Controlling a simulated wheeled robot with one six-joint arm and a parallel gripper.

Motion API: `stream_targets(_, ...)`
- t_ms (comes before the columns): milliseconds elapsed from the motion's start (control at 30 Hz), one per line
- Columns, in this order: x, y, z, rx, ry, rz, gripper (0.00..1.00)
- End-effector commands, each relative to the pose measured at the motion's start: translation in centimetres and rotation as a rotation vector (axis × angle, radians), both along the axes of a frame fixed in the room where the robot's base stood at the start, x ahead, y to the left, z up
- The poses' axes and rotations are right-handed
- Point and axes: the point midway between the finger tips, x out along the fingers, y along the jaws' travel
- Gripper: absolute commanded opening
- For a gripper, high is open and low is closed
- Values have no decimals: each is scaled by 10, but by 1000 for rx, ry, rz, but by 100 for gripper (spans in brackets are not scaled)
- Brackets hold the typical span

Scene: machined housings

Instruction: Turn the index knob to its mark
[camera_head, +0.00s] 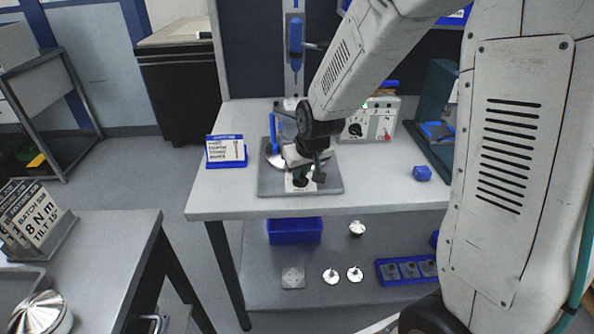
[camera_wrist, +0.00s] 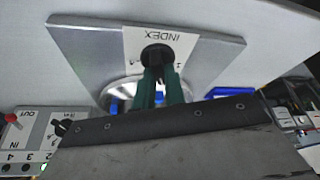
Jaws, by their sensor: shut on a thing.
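The black index knob (camera_wrist: 153,54) stands on a white label plate (camera_wrist: 180,42) printed INDEX, with digits beside the knob. The label is fixed to a grey base plate (camera_wrist: 85,40). In the head view the grey base plate (camera_head: 272,187) lies near the table's front edge. My gripper (camera_wrist: 160,80) has its two green fingers shut on the knob from the near side. In the head view my gripper (camera_head: 306,172) is low over the white label (camera_head: 292,185). The fingers and knob hide part of the label, so the pointer's direction and the mark cannot be read.
A control box (camera_head: 372,122) with a black knob and red switch stands behind, to the right. A lower shelf (camera_head: 345,294) holds metal parts and a blue bin (camera_head: 294,231).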

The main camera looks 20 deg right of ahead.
Motion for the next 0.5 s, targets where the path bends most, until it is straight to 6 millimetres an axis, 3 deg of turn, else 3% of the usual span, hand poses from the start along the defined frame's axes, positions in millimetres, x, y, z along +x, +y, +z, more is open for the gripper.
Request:
stream_targets(333,0,-1,0,-1,0,-4,0)
stream_targets(367,0,-1,0,-1,0,-4,14)
stream_targets(433,0,-1,0,-1,0,-4,34)
stream_targets(500,0,0,0,0,0,-2,34)
